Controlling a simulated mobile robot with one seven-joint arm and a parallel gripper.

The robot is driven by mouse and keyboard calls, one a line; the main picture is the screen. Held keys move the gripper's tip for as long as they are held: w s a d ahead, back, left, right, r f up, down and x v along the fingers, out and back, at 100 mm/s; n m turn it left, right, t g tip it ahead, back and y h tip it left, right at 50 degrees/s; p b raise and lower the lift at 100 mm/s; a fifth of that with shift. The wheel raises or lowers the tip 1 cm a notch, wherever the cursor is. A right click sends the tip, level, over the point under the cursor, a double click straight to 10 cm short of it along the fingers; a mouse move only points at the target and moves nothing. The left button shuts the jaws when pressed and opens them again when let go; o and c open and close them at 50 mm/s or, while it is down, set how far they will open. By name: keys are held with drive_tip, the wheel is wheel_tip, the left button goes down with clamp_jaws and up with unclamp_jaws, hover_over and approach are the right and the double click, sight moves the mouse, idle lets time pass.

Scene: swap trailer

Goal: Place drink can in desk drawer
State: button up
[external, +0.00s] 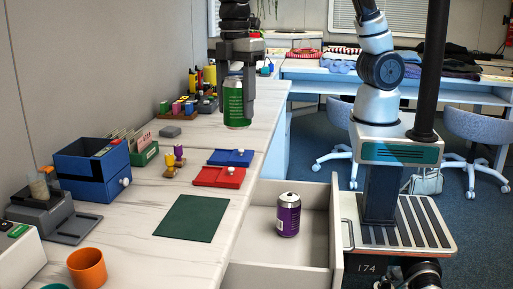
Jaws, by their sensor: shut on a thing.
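A green drink can (234,112) is upright between the two fingers of my gripper (236,92). The gripper points down over the far part of the desk, shut on this can. I cannot tell whether the can's base touches the desk top. The desk drawer (250,257) is pulled out at the lower middle. A purple drink can (288,216) with a silver top stands upright inside it. The rest of the drawer floor in view is bare. My gripper and the green can are beyond the drawer and to its left.
The desk (150,222) carries a green mat (193,219), red tray (218,177), blue tray (231,158), blue box (93,168) and orange cup (87,267). Several small coloured items line the wall side. Swivel chairs (478,128) and a blue table (430,82) stand behind.

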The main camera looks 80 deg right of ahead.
drive_tip(key=s+a+n, duration=0.2)
drive_tip(key=s+a, duration=0.2)
drive_tip(key=s, duration=0.4)
drive_tip(key=s+a+n, duration=0.2)
drive_tip(key=s+a, duration=0.2)
drive_tip(key=s, duration=0.5)
drive_tip(key=f+b, duration=0.1)
drive_tip(key=f, duration=0.9)
drive_tip(key=f+b, duration=0.1)
drive_tip(key=f, duration=1)
drive_tip(key=f+b, duration=0.1)
drive_tip(key=f, duration=1)
drive_tip(key=shift+w+a, duration=0.15)
drive_tip(key=shift+w, duration=0.1)
drive_tip(key=shift+f+b, duration=0.2)
drive_tip(key=shift+b, duration=0.15)
drive_tip(key=o, duration=0.6)
drive_tip(key=shift+c, duration=0.2)
drive_tip(key=o, duration=0.4)
drive_tip(key=shift+o, duration=0.2)
drive_tip(key=shift+r, duration=0.1)
